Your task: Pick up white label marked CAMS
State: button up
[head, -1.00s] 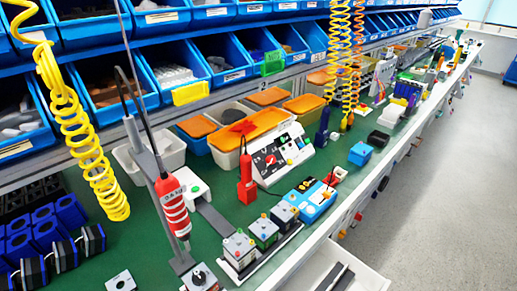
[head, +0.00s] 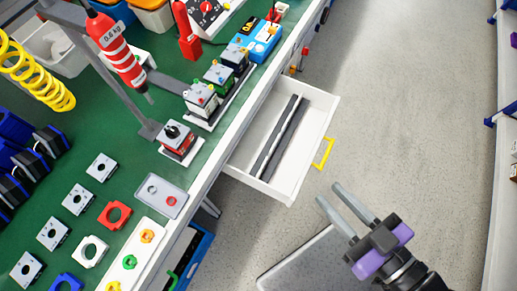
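I cannot make out a label reading CAMS in the head view; any lettering on the small parts is too small to read. Several pale square plates with dark centres, one of them a grey-white plate (head: 78,199), lie on the green bench top at the left. A white strip (head: 130,262) with coloured rings on it lies near the bench's front edge. My gripper (head: 330,193) is at the lower right, over the floor beyond the open drawer and well apart from the bench parts. Its two grey fingers are spread, with nothing between them.
An open white drawer (head: 314,148) with a yellow handle juts from the bench below the rotary switch unit (head: 178,139). A red screwdriver (head: 117,50) hangs over the bench. A blue tray (head: 187,262) is below the front edge. Grey floor at the right is clear.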

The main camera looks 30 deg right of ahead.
aim_at(289, 120)
jog(key=l+u, duration=0.25)
jog(key=u, duration=0.2)
jog(key=l+u, duration=0.25)
jog(key=u, duration=0.2)
jog(key=l+u, duration=0.4)
jog(key=k+l+u, duration=0.1)
jog(key=l, duration=0.3)
jog(key=k+l+u, duration=0.1)
jog(key=l, duration=0.3)
jog(key=k+l+u, duration=0.15)
jog(key=l, duration=0.2)
jog(key=k+l+u, duration=0.1)
jog(key=l, duration=0.3)
jog(key=k+l+u, duration=0.1)
jog(key=l, duration=0.25)
jog(key=k+l+u, duration=0.1)
jog(key=l, duration=0.25)
jog(key=k+l, duration=0.35)
jog(key=l, duration=0.25)
